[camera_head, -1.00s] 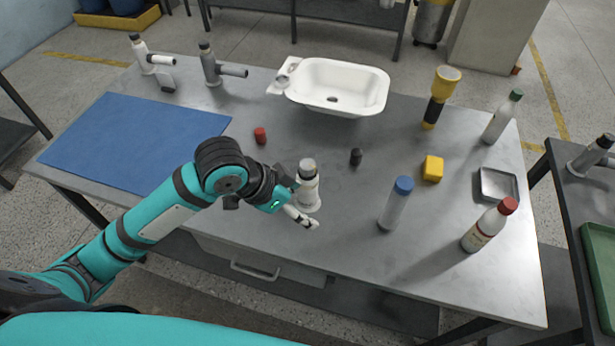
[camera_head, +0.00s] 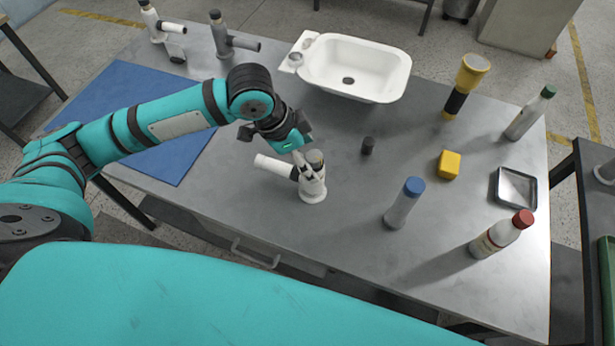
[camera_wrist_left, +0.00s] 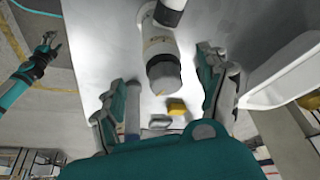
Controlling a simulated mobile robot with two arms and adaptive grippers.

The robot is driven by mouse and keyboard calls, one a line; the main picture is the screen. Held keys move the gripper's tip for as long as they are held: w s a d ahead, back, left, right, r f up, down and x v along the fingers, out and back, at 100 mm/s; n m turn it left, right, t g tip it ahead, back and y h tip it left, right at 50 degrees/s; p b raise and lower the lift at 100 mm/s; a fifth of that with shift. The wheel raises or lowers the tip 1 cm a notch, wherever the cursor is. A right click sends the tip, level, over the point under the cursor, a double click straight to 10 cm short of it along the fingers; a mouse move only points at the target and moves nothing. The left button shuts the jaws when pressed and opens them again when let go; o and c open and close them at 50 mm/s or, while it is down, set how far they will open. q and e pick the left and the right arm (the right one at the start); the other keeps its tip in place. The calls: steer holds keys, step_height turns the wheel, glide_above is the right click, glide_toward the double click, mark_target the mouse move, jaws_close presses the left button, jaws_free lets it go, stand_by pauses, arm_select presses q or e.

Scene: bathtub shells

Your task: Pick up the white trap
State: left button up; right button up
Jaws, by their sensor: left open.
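A white trap (camera_head: 312,188) stands upright near the table's front edge, its side pipe (camera_head: 272,165) pointing left and its top grey. My left gripper (camera_head: 306,165) is open at its upper part. In the left wrist view, the trap (camera_wrist_left: 160,48) stands between the spread fingers of the gripper (camera_wrist_left: 165,78), with visible gaps on both sides. A second white trap (camera_head: 154,24) stands at the back left. A small gripper, apparently my right one (camera_wrist_left: 46,44), shows at the left of the wrist view, too small to judge.
A black cap (camera_head: 368,146), blue-capped bottle (camera_head: 403,203), yellow block (camera_head: 449,164) and red-capped bottle (camera_head: 502,234) stand to the right. A blue mat (camera_head: 172,165) lies left.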

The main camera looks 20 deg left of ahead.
mark_target(318, 169)
arm_select(q)
steer(key=shift+w+d+f, duration=0.1)
steer(key=shift+d+f, duration=0.15)
steer(key=shift+f, duration=0.4)
steer(key=shift+w+d+f, duration=0.1)
steer(key=shift+d+f, duration=0.1)
steer(key=shift+f, duration=0.3)
steer(key=x, duration=0.2)
steer(key=p+x, duration=0.1)
steer(key=x, duration=0.1)
steer(key=shift+w+d, duration=0.1)
steer(key=shift+w, duration=0.25)
steer(key=shift+w+d+f, duration=0.15)
steer(key=shift+f, duration=0.35)
arm_select(e)
steer(key=shift+w+a+r, duration=0.15)
steer(key=shift+w+r, duration=0.5)
steer(key=shift+r, duration=0.05)
arm_select(q)
steer(key=c, duration=1.4)
arm_select(e)
steer(key=shift+a, duration=0.1)
